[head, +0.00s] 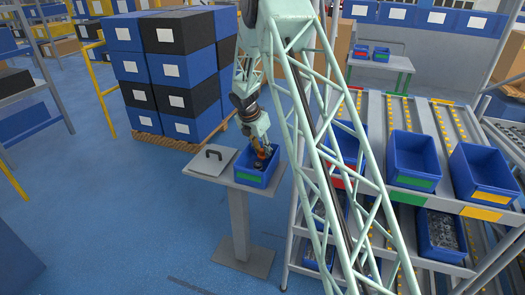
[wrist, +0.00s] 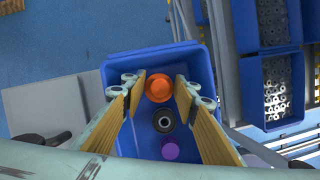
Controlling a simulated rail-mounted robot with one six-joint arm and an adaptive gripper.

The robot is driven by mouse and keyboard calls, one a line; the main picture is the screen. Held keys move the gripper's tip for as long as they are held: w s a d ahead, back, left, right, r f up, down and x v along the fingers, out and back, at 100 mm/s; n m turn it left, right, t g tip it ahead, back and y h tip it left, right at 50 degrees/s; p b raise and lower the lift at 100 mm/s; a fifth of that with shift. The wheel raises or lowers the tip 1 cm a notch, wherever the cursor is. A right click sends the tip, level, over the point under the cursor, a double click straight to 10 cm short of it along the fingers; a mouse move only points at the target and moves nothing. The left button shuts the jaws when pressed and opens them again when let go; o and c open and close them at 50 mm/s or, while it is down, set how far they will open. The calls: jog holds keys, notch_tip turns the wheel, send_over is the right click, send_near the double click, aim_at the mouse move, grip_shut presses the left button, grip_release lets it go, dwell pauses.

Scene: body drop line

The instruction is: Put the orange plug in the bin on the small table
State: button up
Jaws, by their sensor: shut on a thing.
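The orange plug (wrist: 159,87) is round and sits between the tips of my gripper (wrist: 160,84) in the wrist view. My gripper (head: 263,157) is shut on it, with its fingers reaching down into the blue bin (head: 252,180) on the small table (head: 210,172). The bin (wrist: 118,68) also shows in the wrist view, with a dark ring-shaped part (wrist: 164,121) and a purple part (wrist: 170,150) in line with the plug. I cannot tell whether the plug touches the bin floor.
A black handle-shaped thing (head: 213,153) lies on the table left of the bin. A roller rack with blue bins (head: 413,160) stands close on the right. Stacked blue and black crates (head: 170,75) stand behind.

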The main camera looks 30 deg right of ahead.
jog(key=shift+f, duration=0.1)
jog(key=o, duration=0.7)
jog(key=shift+o, duration=0.2)
jog(key=shift+r, duration=0.2)
jog(key=shift+r, duration=0.5)
jog(key=p+v, duration=0.1)
jog(key=v, duration=1)
jog(key=shift+a+r+p, duration=0.15)
jog(key=shift+r+p, duration=0.2)
jog(key=shift+p, duration=0.05)
jog(key=shift+s, duration=0.1)
